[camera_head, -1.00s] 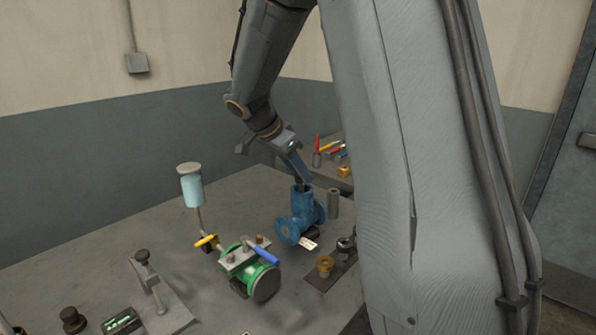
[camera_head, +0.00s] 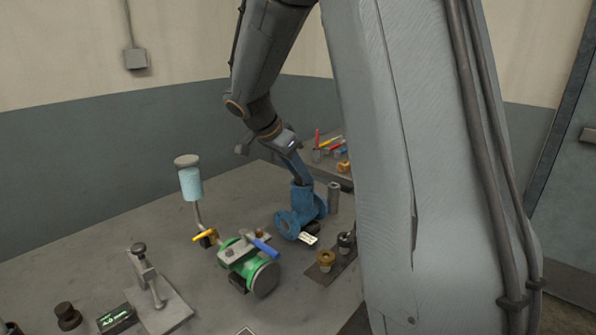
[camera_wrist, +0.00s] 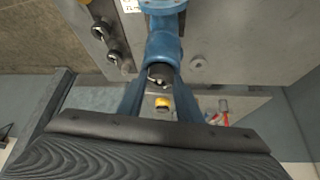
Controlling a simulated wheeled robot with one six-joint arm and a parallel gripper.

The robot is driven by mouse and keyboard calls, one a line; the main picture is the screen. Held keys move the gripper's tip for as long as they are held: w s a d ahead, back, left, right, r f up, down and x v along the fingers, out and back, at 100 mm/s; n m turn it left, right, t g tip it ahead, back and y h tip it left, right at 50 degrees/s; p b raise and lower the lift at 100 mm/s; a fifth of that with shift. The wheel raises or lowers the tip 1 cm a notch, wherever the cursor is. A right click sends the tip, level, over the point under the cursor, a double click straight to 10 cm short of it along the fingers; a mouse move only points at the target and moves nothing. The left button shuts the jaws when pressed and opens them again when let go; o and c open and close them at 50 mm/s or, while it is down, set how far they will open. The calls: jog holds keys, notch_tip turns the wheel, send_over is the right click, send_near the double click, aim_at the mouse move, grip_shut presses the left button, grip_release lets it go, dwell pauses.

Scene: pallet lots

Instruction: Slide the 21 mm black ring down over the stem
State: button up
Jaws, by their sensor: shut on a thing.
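The blue valve body (camera_head: 301,206) stands on the bench in the head view, with its open neck up. My gripper (camera_head: 301,180) reaches down to the top of that neck. In the wrist view, my two fingers (camera_wrist: 160,76) converge at the end of the blue valve body (camera_wrist: 163,44). A small dark round part (camera_wrist: 160,71) lies between the fingertips, and my gripper is shut on it; it appears to be the black ring. The stem cannot be told apart from it. In the head view, ring and stem are hidden by my fingers and the neck.
A grey cylinder (camera_head: 333,197) stands close right of the valve. A plate with brass and dark fittings (camera_head: 326,262) lies in front. A green valve (camera_head: 248,268) with a blue handle sits front left. A stand (camera_head: 150,285) is further left. Bare bench lies behind, on the left.

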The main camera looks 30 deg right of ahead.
jog(key=o, duration=1.6)
jog(key=shift+r+p, duration=1.45)
jog(key=shift+r, duration=2.1)
